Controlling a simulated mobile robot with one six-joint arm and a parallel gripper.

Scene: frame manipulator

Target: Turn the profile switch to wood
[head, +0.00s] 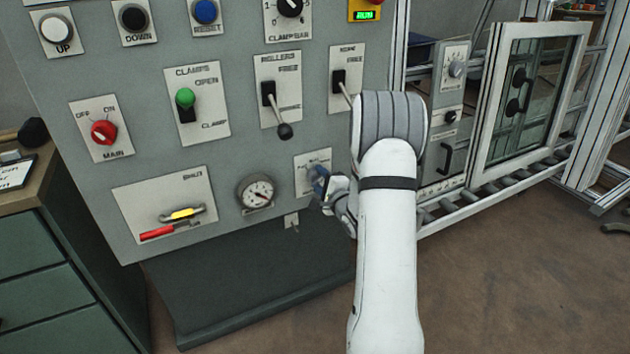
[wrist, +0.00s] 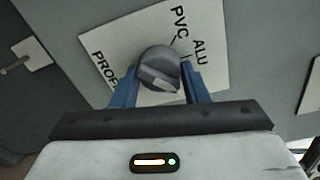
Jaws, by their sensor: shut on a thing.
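The profile switch is a dark grey round knob (wrist: 160,68) on a white label plate (wrist: 112,48), seen in the wrist view. The printed words PVC and ALU show beside the knob, and PROF shows at the plate's left. The rest of the lettering, including any WOOD mark, is hidden. My gripper (wrist: 156,76) has its blue fingers on both sides of the knob and is shut on it. In the head view, my gripper (head: 320,185) is at the plate (head: 313,158), low on the panel, and the knob is hidden behind it.
The grey control panel (head: 228,150) carries several other controls. A pressure gauge (head: 257,193) is just left of my gripper. The rollers lever (head: 280,115) and another lever (head: 341,85) are above. A framed glass door (head: 525,95) stands at the right.

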